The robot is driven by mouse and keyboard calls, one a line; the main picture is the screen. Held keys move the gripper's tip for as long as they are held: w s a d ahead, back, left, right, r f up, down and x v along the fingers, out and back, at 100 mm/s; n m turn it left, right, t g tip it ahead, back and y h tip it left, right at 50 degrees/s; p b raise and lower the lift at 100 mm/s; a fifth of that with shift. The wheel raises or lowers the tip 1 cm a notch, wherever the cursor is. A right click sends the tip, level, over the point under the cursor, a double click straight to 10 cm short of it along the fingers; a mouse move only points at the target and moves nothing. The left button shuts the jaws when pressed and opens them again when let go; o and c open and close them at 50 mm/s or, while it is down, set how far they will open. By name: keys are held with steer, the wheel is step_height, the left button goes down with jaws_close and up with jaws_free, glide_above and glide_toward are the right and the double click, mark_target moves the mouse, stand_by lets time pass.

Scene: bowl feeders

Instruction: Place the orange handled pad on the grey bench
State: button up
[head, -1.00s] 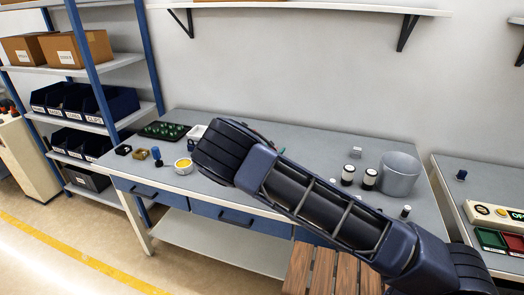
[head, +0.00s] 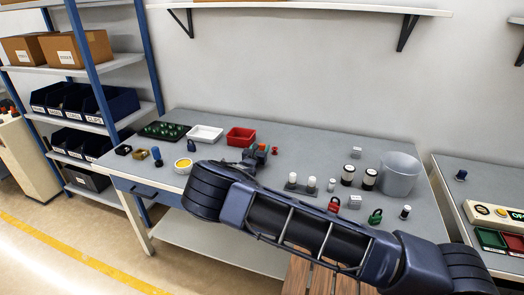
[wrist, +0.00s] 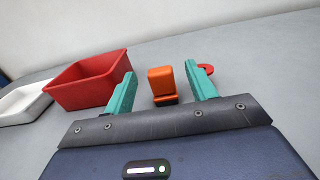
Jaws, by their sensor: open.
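The orange handled pad (wrist: 162,82) stands on the grey bench (head: 315,150), with an upright orange block over a darker-edged lower part. In the wrist view it lies between and beyond the two teal fingers of my gripper (wrist: 160,92), which are apart, with gaps on both sides. In the head view the pad (head: 262,147) is small and partly hidden by my gripper. My gripper is open and holds nothing. I cannot tell how far the fingertips are from the pad.
A red tray (head: 241,136) stands just left of the pad, and a white tray (head: 205,134) lies further left. A small red object (wrist: 206,68) is close by the right finger. Padlocks, white-topped pegs and a grey bin (head: 399,175) stand to the right. Bare bench lies behind.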

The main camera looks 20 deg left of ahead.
mark_target(261, 146)
steer(key=w, duration=0.5)
steer(key=shift+a+f, duration=0.1)
steer(key=shift+f, duration=0.05)
steer(key=c, duration=1.2)
